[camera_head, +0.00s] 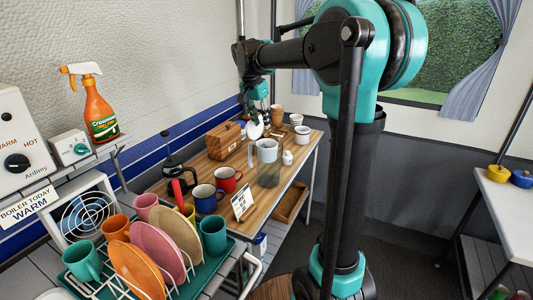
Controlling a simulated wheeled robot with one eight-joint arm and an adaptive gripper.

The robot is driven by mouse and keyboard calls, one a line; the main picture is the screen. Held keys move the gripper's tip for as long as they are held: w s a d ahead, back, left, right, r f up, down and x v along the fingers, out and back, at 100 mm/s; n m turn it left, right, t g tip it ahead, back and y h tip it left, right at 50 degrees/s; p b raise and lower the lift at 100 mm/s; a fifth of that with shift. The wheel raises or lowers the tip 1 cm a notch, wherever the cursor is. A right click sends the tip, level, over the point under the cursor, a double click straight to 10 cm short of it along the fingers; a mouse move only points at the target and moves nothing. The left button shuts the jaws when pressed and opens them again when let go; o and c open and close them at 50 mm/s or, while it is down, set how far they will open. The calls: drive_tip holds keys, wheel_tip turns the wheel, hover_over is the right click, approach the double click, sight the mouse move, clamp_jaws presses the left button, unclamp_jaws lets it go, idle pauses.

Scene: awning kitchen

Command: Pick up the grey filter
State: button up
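A light grey cup-like piece (266,151), which may be the grey filter, shows at the top of a clear glass vessel (269,176) on the wooden table. Whether it sits in the vessel or behind it I cannot tell. My gripper (262,122) is small and far off, pointing down above the table's back part, behind the grey piece in the picture. A white round thing (255,130) shows right by its fingers. Whether they touch it, and whether the fingers are open or shut, I cannot tell.
A wooden box (223,141), a red mug (228,179), a blue mug (207,199), a coffee pot (178,176) and a sign card (242,201) crowd the wooden table (292,168). White cups (301,134) stand at the back right. A dish rack (160,285) fills the front.

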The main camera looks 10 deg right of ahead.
hover_over(266, 143)
drive_tip(key=s+a, duration=0.1)
drive_tip(key=s, duration=0.1)
wheel_tip(266, 143, down, 5)
drive_tip(key=shift+w+a+f, duration=0.1)
drive_tip(key=shift+w, duration=0.05)
drive_tip(key=shift+w+x, duration=0.15)
drive_tip(key=shift+x, duration=1.1)
drive_tip(key=shift+w+x, duration=0.1)
drive_tip(key=shift+x, duration=1.15)
clamp_jaws()
